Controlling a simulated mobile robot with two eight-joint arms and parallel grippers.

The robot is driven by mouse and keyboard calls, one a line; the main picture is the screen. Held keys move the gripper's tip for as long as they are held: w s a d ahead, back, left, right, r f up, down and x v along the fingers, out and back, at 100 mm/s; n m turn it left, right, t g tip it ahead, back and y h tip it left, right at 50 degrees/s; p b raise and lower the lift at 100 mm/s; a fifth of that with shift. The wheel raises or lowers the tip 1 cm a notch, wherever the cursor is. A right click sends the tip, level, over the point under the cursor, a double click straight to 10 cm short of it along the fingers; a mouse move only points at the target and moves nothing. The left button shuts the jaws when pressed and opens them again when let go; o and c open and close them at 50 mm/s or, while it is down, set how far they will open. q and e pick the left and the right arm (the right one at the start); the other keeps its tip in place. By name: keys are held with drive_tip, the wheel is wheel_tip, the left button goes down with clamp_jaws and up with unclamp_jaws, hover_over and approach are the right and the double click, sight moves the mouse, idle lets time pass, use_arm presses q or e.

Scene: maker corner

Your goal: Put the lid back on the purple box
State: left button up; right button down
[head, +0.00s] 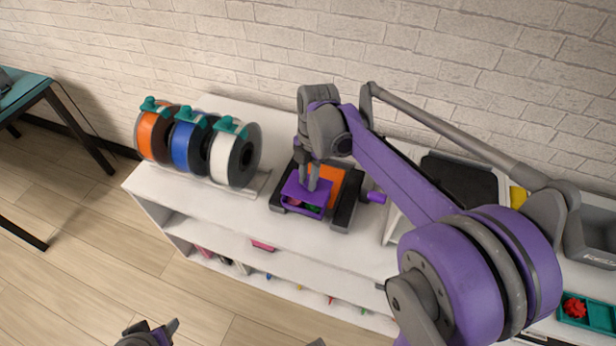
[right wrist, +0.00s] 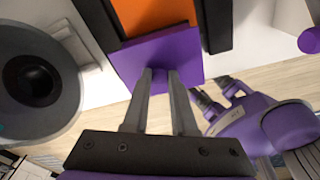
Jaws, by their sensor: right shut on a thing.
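The purple lid (head: 305,190) is a flat square plate over the purple box. My right gripper (head: 312,182) is shut on the lid from above; the wrist view shows both fingertips (right wrist: 162,75) meeting at the lid (right wrist: 155,52). The lid hides the box in the wrist view. My left gripper (right wrist: 220,92) is low, away from the shelf, its fingers apart and empty.
Orange, blue and white spools (head: 235,155) stand to the left on the white shelf (head: 235,210). A black tray (head: 460,180) is further right.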

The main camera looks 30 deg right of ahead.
use_arm(q)
drive_tip(key=shift+f, duration=0.1)
use_arm(e)
drive_tip(key=shift+f, duration=0.2)
idle(0.4)
use_arm(q)
drive_tip(key=shift+s+f, duration=0.1)
use_arm(e)
drive_tip(key=shift+s+a+f, duration=0.2)
drive_tip(key=shift+s+a, duration=0.05)
idle(0.4)
idle(0.4)
drive_tip(key=shift+c, duration=0.6)
unclamp_jaws()
drive_tip(key=shift+r, duration=0.15)
drive_tip(key=shift+w+r+p, duration=0.1)
drive_tip(key=shift+r+p, duration=1.55)
drive_tip(key=shift+r, duration=1.3)
use_arm(q)
drive_tip(key=r, duration=0.1)
drive_tip(key=w+r, duration=0.1)
drive_tip(key=r, duration=0.2)
drive_tip(key=shift+w+r, duration=0.3)
drive_tip(key=shift+r, duration=0.05)
